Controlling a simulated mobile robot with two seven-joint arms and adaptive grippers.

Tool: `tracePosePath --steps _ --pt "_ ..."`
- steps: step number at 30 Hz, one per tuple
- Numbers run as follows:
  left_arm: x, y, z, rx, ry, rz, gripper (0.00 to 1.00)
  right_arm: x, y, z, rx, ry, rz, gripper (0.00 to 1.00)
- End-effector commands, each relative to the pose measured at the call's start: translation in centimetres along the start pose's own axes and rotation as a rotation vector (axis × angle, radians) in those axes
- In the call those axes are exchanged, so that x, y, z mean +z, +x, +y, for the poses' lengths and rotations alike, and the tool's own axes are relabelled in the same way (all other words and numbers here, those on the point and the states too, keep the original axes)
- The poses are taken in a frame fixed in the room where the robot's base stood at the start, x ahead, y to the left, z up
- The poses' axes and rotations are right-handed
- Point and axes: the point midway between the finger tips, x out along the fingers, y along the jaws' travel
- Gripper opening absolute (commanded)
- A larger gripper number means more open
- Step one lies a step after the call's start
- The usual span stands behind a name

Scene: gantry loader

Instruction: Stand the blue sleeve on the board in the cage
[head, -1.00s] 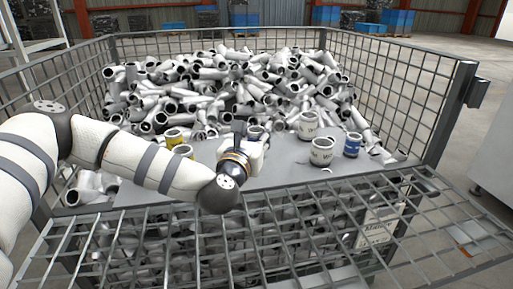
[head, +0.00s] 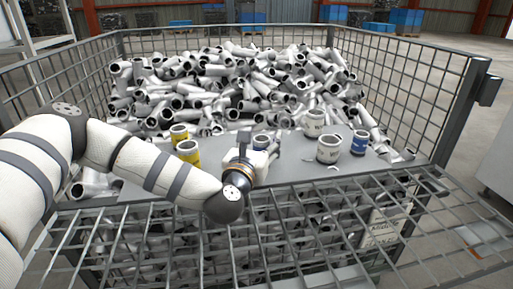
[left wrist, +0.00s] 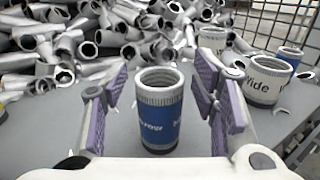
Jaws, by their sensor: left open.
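The blue sleeve (left wrist: 160,112) stands upright on the grey board (left wrist: 60,140), with a blue band and white lettering. In the head view this sleeve (head: 261,142) is partly hidden behind my gripper. My left gripper (left wrist: 160,95) is open, one purple-padded finger on each side of the sleeve, with visible gaps between pads and sleeve. In the head view my left gripper (head: 262,156) is over the front middle of the board (head: 290,170). A second blue sleeve (head: 359,143) stands at the board's right. My right gripper is not in view.
Two white sleeves (head: 328,149) stand right of my gripper, two yellow sleeves (head: 188,151) left of it. A heap of grey pipe pieces (head: 230,80) lies behind the board. The cage (head: 425,100) has mesh walls and a folded-down front mesh (head: 340,215).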

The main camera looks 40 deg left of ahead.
Motion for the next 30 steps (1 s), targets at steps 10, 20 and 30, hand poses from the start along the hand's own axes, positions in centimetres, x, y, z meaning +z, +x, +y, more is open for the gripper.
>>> tracePosePath --steps 10,20,30 --pt "-0.1 -8.5 -0.1 -0.004 -0.001 0.007 0.53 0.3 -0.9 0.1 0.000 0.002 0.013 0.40" --pt "-0.1 -11.8 0.0 0.000 0.000 0.003 0.53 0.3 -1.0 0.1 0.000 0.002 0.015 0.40" --pt "0.0 -11.8 0.0 -0.001 0.000 0.003 0.53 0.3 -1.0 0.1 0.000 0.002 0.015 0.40"
